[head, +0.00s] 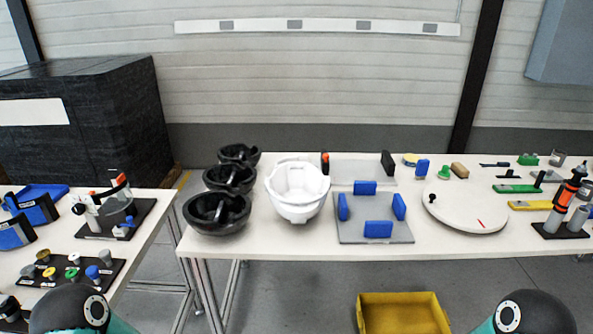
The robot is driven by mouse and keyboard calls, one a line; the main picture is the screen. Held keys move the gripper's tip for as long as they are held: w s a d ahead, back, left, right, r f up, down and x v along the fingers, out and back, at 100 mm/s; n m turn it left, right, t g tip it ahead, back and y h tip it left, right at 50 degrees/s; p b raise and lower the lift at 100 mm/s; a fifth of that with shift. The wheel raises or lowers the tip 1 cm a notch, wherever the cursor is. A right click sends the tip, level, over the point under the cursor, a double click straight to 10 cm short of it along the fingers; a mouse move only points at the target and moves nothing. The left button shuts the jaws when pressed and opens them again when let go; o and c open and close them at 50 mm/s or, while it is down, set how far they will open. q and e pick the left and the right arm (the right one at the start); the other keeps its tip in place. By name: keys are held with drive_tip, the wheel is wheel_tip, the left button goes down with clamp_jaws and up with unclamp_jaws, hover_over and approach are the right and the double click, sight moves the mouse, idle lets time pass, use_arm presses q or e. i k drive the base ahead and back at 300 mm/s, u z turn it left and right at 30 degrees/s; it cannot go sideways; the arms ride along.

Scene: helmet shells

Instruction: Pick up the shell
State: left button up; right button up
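A white helmet shell (298,208) sits on the long table, left of its middle. Several black bowl-like shells stand in a row at the table's left end: a near one (230,222), a middle one (243,184) and a far one (250,157). The near black shell is beside the white one, with a small gap. Neither of my grippers is in view; only dark, rounded parts of my arms show at the bottom left and bottom right corners.
Right of the white shell is a grey plate (350,232) with blue blocks, then a round white disc (465,212). Tools crowd the right end. A left table (160,200) holds small parts. A yellow bin (402,315) stands on the floor in front.

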sight(298, 190)
drive_tip(key=u, duration=0.25)
drive_tip(key=i, duration=1.15)
drive_tip(key=u, duration=0.25)
